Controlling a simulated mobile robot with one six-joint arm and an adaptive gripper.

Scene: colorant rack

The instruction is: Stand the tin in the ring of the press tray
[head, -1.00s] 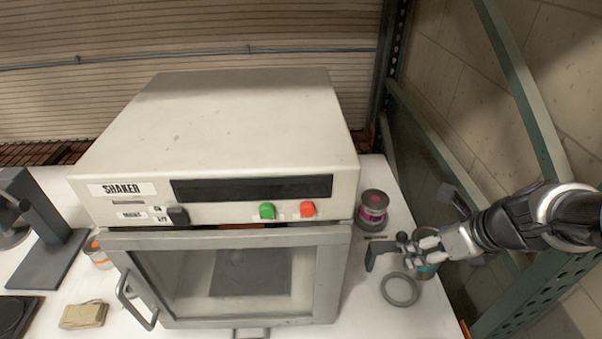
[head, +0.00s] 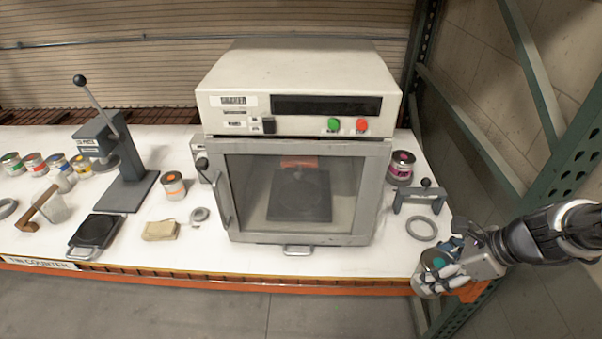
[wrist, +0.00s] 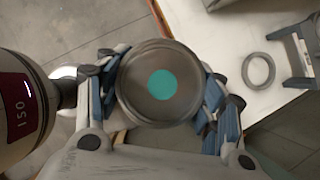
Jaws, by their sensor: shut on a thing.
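My gripper (head: 436,278) is shut on a tin (head: 432,268) with a teal dot on its lid. The wrist view shows the round grey lid (wrist: 158,84) between both fingers, looking upright. The tin is held by the counter's front right corner. The lid press (head: 108,150) with its raised lever stands on the counter at the left. A dark tray with a round plate and a front handle (head: 97,231), apparently the press tray, lies in front of it, far left of my gripper. Its round part looks empty.
A large shaker (head: 300,190) with a closed glass door stands between my gripper and the press. A loose grey ring (head: 421,229), a small stand (head: 419,195) and a magenta-labelled tin (head: 401,167) are at right. An orange-labelled tin (head: 173,187) and a tan cloth (head: 160,230) lie left. Open floor (head: 180,305) is in front.

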